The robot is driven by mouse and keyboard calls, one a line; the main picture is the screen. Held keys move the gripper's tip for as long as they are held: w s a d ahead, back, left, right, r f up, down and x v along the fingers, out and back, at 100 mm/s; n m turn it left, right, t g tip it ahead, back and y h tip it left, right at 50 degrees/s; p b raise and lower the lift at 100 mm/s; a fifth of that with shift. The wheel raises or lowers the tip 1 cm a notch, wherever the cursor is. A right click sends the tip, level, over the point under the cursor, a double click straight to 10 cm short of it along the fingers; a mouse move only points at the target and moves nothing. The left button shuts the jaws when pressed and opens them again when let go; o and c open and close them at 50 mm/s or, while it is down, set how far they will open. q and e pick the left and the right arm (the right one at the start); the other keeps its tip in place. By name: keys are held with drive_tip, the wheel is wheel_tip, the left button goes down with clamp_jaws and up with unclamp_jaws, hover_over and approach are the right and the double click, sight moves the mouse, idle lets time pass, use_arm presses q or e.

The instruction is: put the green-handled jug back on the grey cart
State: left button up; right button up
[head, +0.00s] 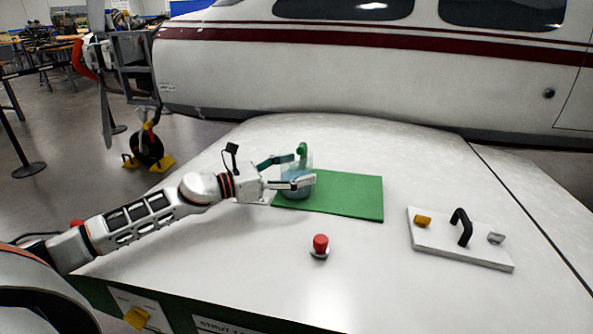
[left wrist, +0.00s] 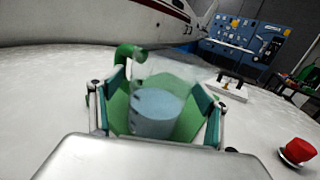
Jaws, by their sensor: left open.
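The jug (head: 298,191) is clear, with bluish contents and a green handle. It stands upright at the left end of a green mat (head: 345,193) on a white, wing-like surface. My left gripper (head: 304,170) reaches in from the left, its fingers open on either side of the jug. In the left wrist view the jug (left wrist: 157,108) sits between the fingers of the gripper (left wrist: 163,95), its green handle at the upper left. I cannot tell whether the fingers touch it. I cannot make out a grey cart for certain. My right gripper is out of view.
A red button (head: 320,244) stands in front of the mat. A white board (head: 452,245) with a black handle and small fittings lies to the right. A white aircraft body (head: 380,75) closes off the back. The surface between these things is clear.

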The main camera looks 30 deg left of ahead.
use_arm(q)
drive_tip(key=c, duration=1.4)
drive_tip(key=shift+r, duration=0.1)
